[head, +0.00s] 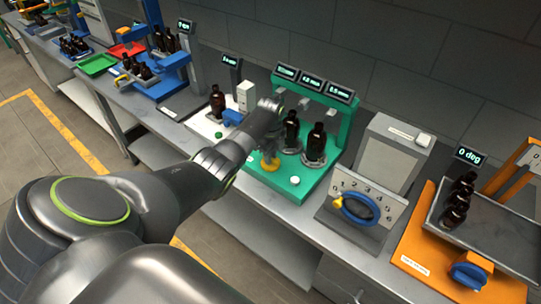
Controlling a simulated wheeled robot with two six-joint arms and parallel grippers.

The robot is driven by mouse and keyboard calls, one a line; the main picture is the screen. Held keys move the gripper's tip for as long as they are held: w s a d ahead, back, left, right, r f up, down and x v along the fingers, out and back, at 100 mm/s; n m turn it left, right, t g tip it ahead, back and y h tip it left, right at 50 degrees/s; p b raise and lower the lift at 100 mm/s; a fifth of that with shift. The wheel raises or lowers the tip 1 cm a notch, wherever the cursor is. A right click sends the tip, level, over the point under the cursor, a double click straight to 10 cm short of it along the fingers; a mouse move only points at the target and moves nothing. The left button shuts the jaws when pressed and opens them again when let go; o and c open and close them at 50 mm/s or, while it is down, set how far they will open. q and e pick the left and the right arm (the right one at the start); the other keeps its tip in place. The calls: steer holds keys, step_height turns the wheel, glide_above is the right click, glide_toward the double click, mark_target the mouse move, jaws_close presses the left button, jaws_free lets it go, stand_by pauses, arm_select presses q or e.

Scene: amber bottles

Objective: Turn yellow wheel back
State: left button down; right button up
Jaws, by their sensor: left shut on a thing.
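The yellow wheel (270,165) sits low at the front left of the green station (292,189). My left gripper (268,156) reaches down to it from the left and is shut on it. The fingers and wrist hide part of the wheel, so its exact turn angle cannot be read. Dark amber bottles (316,143) stand on round plates of the station, beside my left wrist. Three small displays (312,81) top the green frame. My right gripper is not in view.
Right of the green station stands a grey panel with numbers and a blue dial (358,209) with a yellow pointer. Farther right, an orange station holds a tray (490,232) with several bottles. A white button (295,181) is close to the wheel. Another bottle (217,102) stands left of my wrist.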

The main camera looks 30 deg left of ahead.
arm_select(q)
steer(key=shift+w+r, duration=0.15)
stand_by(0.3)
steer(key=c, duration=1.4)
jaws_free()
steer(key=shift+o, duration=0.2)
step_height(320, 180, up, 17)
steer(key=shift+r+b, duration=0.15)
steer(key=shift+b, duration=0.2)
